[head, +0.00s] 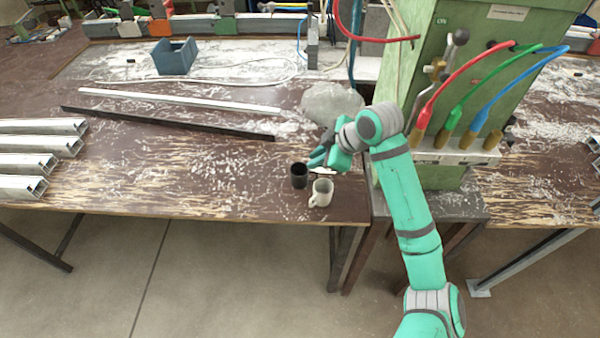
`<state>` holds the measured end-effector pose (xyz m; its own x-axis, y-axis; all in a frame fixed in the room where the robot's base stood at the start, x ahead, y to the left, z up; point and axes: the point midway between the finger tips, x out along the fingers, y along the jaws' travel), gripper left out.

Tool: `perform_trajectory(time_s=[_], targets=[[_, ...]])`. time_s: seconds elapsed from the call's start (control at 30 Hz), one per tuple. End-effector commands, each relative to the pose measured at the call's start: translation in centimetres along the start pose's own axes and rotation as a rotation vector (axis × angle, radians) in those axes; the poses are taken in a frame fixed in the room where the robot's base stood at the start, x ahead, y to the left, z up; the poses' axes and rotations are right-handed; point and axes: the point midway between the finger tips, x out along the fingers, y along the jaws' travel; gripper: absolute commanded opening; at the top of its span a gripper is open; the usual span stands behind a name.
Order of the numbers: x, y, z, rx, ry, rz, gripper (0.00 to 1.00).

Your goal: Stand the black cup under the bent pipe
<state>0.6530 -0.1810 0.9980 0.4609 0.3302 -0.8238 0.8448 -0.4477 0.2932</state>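The black cup (299,176) stands upright on the brown bench, near its front edge and right end. My gripper (318,161) is just above and to the right of the black cup, coming from the right. It looks apart from the cup, but I cannot tell for sure. The fingers are too small to tell whether they are open or shut. I cannot make out for certain which thing is the bent pipe. A metal fitting (437,72) with a knob is on the front of the green machine, right of my gripper.
A white mug (321,194) stands close in front of the black cup, to its right. A grey lump (331,103) lies behind my gripper. The green machine (482,65) with coloured hoses blocks the right. Long bars (180,100) lie at left; the bench between is mostly free.

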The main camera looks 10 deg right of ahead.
Motion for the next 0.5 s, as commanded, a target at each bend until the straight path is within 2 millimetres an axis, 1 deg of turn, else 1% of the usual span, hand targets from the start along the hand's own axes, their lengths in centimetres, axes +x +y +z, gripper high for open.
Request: perform_trajectory(time_s=[0.03,0.1,0.23,0.37,0.5], targets=[[-1.1,0.3,1.2,-0.012,-0.039,-0.013,0.14],[-2.1,0.3,2.3,-0.028,-0.075,-0.035,0.14],[-3.1,0.2,3.5,-0.041,-0.112,-0.059,0.14],[-2.8,0.1,3.9,-0.045,-0.122,-0.067,0.14],[-1.1,0.0,4.1,-0.044,-0.122,-0.067,0.14]])
